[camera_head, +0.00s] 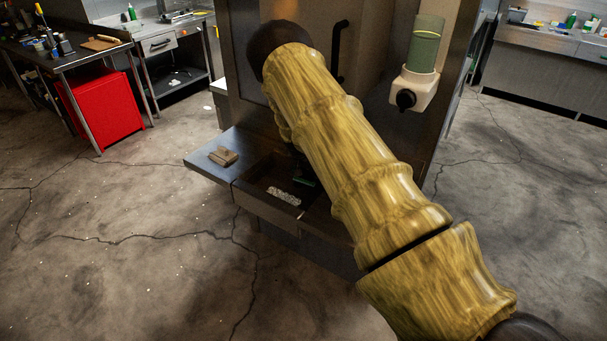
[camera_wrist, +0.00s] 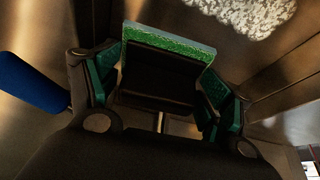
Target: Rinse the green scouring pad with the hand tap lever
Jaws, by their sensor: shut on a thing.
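The green scouring pad (camera_wrist: 168,42) is between the fingers of my gripper (camera_wrist: 160,85) in the wrist view, its bright green edge and pale far rim facing up the picture. The fingers, with green pads inside, are shut on it. In the head view a small dark green patch (camera_head: 305,180) shows beside my arm, over the sink basin (camera_head: 262,204); my arm hides most of the gripper. No spout or running water is visible.
A whitish speckled patch (camera_head: 284,196) lies in the basin. A tan block (camera_head: 223,156) sits on the ledge to its left. A dispenser with a green bottle (camera_head: 424,45) hangs on the wall at right. A red cabinet (camera_head: 103,108) stands at far left. Open floor lies in front.

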